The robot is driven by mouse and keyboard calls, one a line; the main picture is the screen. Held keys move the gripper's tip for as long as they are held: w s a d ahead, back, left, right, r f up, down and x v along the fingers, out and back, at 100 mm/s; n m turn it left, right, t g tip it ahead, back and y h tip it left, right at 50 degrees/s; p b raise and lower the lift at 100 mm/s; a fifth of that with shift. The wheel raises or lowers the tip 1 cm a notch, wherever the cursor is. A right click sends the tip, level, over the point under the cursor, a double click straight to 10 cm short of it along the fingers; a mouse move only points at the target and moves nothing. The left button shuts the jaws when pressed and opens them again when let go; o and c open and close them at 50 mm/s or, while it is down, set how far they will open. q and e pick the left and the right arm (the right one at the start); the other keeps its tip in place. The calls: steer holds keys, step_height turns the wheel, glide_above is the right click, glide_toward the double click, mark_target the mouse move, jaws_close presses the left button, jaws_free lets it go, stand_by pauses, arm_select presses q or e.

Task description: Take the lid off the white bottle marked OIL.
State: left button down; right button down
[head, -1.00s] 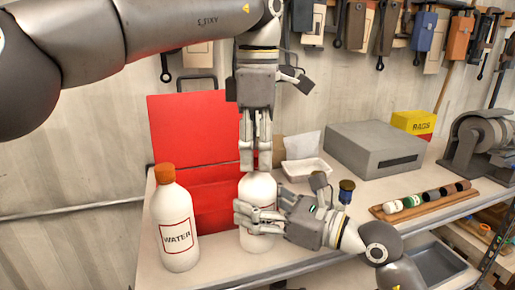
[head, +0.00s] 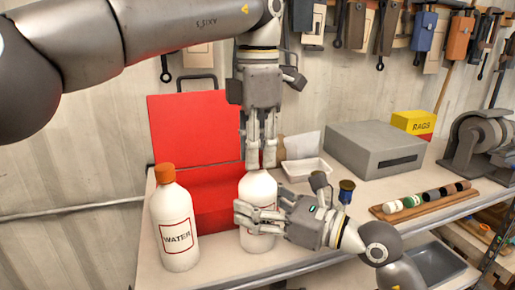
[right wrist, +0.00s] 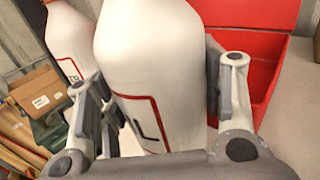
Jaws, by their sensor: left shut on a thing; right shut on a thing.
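A white bottle (head: 258,188) with a red-framed label stands upright on the bench. Fingers cover most of its label, so I cannot read the word. My right gripper (head: 258,217) is shut around its body from the right. The right wrist view shows the bottle (right wrist: 155,60) between the fingers, with only part of the lettering. I cannot tell whether the lid is loose.
A white bottle marked WATER (head: 175,220) with an orange lid stands close on the left. An open red case (head: 195,130) is behind. A white tray (head: 307,171), a grey box (head: 372,150) and a wooden rack (head: 425,202) with several small pieces lie to the right.

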arm_select(q)
steer(key=n, duration=0.5)
steer(key=shift+n, duration=0.4)
steer(key=n, duration=2)
steer(key=shift+w+r, duration=0.1)
arm_select(e)
steer(key=shift+s, duration=0.1)
arm_select(q)
steer(key=n, duration=0.4)
steer(key=shift+n, duration=0.4)
arm_select(e)
steer(key=shift+a, duration=0.1)
arm_select(q)
steer(key=n, duration=0.4)
arm_select(e)
steer(key=shift+r, duration=0.1)
arm_select(q)
steer(key=n, duration=0.5)
steer(key=shift+n, duration=0.4)
